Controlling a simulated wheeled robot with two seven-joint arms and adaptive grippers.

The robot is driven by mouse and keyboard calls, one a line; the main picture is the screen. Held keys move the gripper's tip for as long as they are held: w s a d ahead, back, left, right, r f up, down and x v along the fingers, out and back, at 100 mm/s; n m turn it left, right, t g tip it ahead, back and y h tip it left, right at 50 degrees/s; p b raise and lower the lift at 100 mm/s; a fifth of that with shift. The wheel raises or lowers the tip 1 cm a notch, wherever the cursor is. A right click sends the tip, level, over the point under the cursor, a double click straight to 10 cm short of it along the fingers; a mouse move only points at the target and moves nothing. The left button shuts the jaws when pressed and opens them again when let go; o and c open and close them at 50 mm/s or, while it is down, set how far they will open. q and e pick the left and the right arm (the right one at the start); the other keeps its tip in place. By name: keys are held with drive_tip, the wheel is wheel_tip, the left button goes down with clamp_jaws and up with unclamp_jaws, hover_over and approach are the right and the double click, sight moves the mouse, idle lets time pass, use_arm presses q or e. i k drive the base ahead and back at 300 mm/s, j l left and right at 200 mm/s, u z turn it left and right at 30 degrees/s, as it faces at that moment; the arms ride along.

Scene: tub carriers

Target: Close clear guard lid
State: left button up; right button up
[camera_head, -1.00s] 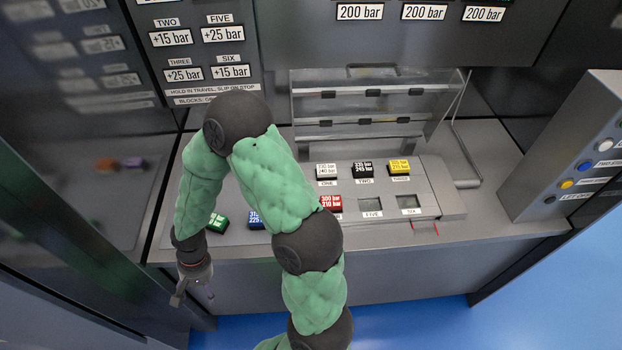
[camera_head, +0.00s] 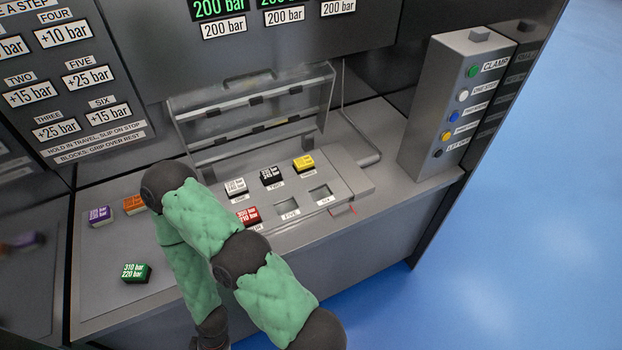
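The clear guard lid (camera_head: 235,105) stands raised at the back of the grey block panel (camera_head: 345,180), tilted up and open. The panel under it is uncovered. A white block (camera_head: 235,187), a black block (camera_head: 271,175) and a yellow block (camera_head: 304,162) sit in its back row. A red block (camera_head: 247,215) sits in the front row, beside two empty sockets, FIVE (camera_head: 287,209) and SIX (camera_head: 322,194). One of my green-sleeved arms bends in front of the panel's left side. Its wrist reaches the bottom edge, and its gripper is out of frame. No other gripper shows.
A green block (camera_head: 135,272), a purple block (camera_head: 99,215) and an orange block (camera_head: 134,204) lie on the counter at left. A button box (camera_head: 432,110) stands at right. A bent rod (camera_head: 366,130) runs beside the lid. Blue floor (camera_head: 520,220) is open at right.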

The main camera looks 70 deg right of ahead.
sight(328, 80)
drive_tip(key=z, duration=0.4)
drive_tip(key=l+z, duration=0.1)
drive_tip(key=z, duration=0.75)
drive_tip(key=i+l+z, duration=0.1)
drive_tip(key=z, duration=0.75)
drive_tip(key=k+j+z, duration=0.1)
drive_tip(key=z, duration=0.4)
drive_tip(key=k+j+z, duration=0.1)
drive_tip(key=z, duration=0.35)
drive_tip(key=k+j+z, duration=0.1)
drive_tip(key=z, duration=0.4)
